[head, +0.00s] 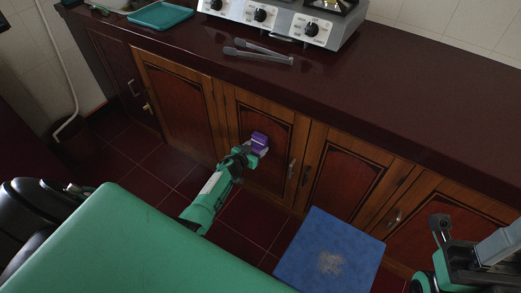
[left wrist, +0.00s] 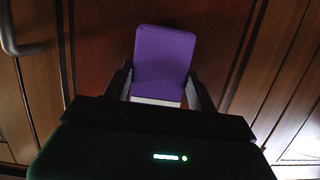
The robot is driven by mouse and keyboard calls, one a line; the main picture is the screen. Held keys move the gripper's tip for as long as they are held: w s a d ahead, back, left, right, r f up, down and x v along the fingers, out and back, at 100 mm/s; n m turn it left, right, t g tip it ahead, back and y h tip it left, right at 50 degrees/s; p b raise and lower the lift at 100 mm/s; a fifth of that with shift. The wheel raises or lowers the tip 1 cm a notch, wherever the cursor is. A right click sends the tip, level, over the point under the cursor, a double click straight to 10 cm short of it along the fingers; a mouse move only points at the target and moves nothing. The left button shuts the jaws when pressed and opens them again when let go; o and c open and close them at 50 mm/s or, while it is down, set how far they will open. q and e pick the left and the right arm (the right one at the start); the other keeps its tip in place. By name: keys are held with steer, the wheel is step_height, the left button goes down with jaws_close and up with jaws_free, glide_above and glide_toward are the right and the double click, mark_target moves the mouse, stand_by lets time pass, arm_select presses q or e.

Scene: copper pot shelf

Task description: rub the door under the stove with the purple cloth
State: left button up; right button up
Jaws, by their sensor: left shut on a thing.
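The purple cloth (head: 259,139) is a small block-like pad with a pale underside. My left gripper (head: 254,150) is shut on it and holds it in front of the wooden door (head: 276,122) under the stove (head: 270,18). In the left wrist view the purple cloth (left wrist: 165,62) sits between the two fingers, with the dark red door panel (left wrist: 100,40) behind it. Whether the cloth touches the door I cannot tell. My right gripper (head: 440,228) is partly in view at the right edge, away from the door; its opening is unclear.
Grey tongs (head: 258,52) and a teal tray (head: 160,15) lie on the dark red countertop (head: 400,110). More cabinet doors with metal handles flank this door. A blue mat (head: 310,245) with a pale patch lies on the tiled floor below.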

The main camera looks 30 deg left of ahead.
arm_select(q)
steer(key=a, duration=0.4)
steer(key=shift+w+a+b, duration=0.25)
steer(key=shift+a+b, duration=0.05)
steer(key=shift+a, duration=0.1)
steer(key=s+p, duration=0.3)
steer(key=s, duration=0.3)
steer(key=shift+a, duration=0.25)
stand_by(0.3)
